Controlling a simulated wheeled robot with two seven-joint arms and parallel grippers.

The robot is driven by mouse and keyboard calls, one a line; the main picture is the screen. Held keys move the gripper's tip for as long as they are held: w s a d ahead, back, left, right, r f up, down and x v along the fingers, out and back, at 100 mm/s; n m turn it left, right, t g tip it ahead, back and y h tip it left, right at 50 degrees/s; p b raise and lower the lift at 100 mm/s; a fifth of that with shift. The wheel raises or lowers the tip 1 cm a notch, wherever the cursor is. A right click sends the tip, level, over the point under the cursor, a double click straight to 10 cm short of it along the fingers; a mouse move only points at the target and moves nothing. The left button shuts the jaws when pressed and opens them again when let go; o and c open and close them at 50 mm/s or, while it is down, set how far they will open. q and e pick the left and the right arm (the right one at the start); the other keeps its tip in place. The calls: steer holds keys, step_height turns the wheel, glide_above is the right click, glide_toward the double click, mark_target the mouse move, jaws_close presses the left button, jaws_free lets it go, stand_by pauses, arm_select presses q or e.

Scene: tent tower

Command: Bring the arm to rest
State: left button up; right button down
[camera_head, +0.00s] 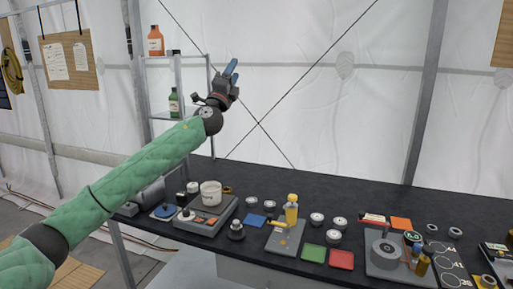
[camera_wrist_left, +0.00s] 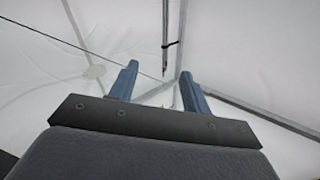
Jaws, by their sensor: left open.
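My left arm (camera_head: 135,178), in a green sleeve, reaches from the lower left up to the middle of the head view. Its gripper (camera_head: 231,70) is raised above the table, with blue fingers pointing up. In the left wrist view the two blue fingers (camera_wrist_left: 157,84) stand apart with nothing between them. My right gripper does not show.
A black table (camera_head: 372,203) carries a device with a white cup (camera_head: 210,193), a yellow bottle (camera_head: 291,208), several metal discs and coloured pads. Air right of the gripper is clear.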

arm_select(q)
steer(key=s+a+f+n+g+y, duration=0.2)
steer(key=s+f+n+g+y, duration=0.35)
steer(key=f, duration=0.95)
steer(key=s+a+f+n+g+y, duration=0.25)
steer(key=s+f+n, duration=0.55)
steer(key=f, duration=0.6)
steer(key=s+a+f+n+g+y, duration=0.3)
steer(key=s+f+n, duration=0.4)
steer(key=f, duration=0.8)
steer(key=s+a+f+n+g+h, duration=0.25)
steer(key=s+f+g, duration=0.45)
steer(key=s+f, duration=2)
steer(key=s+d+f+g, duration=0.1)
steer(key=s+f+g, duration=0.1)
steer(key=s+f, duration=0.3)
steer(key=s+f+n+g, duration=0.1)
steer(key=s+f, duration=0.5)
steer(key=s, duration=0.6)
steer(key=shift+d+f+g+y, duration=0.15)
steer(key=shift+d+g+y, duration=0.2)
steer(key=shift+g, duration=0.25)
